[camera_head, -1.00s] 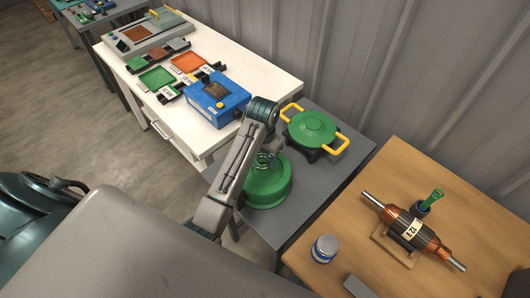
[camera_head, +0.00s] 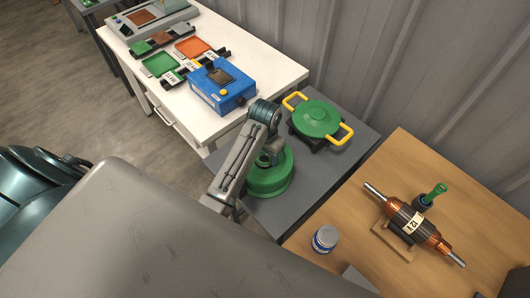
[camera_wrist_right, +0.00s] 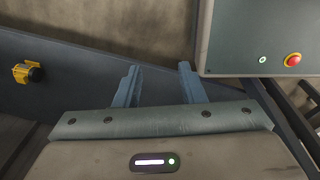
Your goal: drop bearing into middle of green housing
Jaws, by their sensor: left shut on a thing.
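The green housing (camera_head: 268,183) is a round, stepped body on the grey table, in the middle of the head view. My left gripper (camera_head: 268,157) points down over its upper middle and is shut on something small. The bearing itself cannot be made out; the gripper and wrist hide what is held and most of the housing's opening. I cannot tell whether the held thing touches the housing. My right gripper (camera_wrist_right: 161,85) shows in the right wrist view, with its two fingers apart and nothing between them.
A green lid-like part with yellow handles (camera_head: 316,119) sits behind and right of the housing. The wooden table (camera_head: 345,215) holds a copper rotor on a stand (camera_head: 408,225) and a small jar (camera_head: 325,239). A blue box (camera_head: 222,87) and trays stand on the white table (camera_head: 285,77).

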